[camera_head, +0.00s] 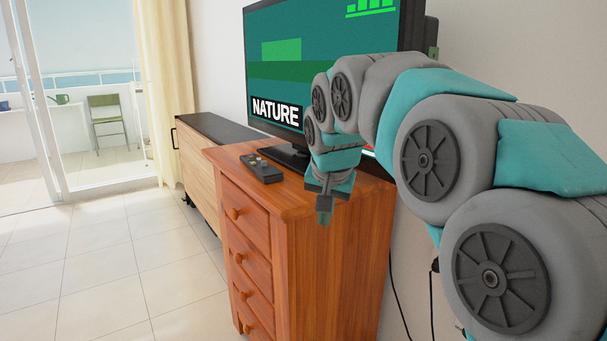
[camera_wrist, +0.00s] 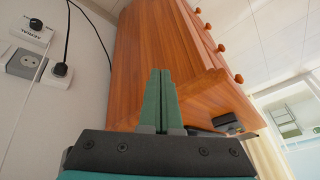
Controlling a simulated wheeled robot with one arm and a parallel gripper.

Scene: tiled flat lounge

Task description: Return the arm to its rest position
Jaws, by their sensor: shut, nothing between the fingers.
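My arm reaches in from the right in the head view, and my gripper (camera_head: 325,207) points down at its end. It appears in front of the top right part of the wooden drawer cabinet (camera_head: 335,262). In the wrist view the two green fingers of my gripper (camera_wrist: 161,75) lie together with nothing between them. The orange-brown cabinet (camera_wrist: 150,45) fills the space beyond the fingers, its knobs to the right. I cannot tell the exact gap between the fingers and the cabinet.
A television (camera_head: 330,70) stands on the cabinet, with a dark remote (camera_head: 262,169) at its front left. A long low cabinet (camera_head: 200,165) stands behind. Wall sockets (camera_wrist: 22,63) with plugs and cables are beside the cabinet. The tiled floor (camera_head: 110,265) at left is clear.

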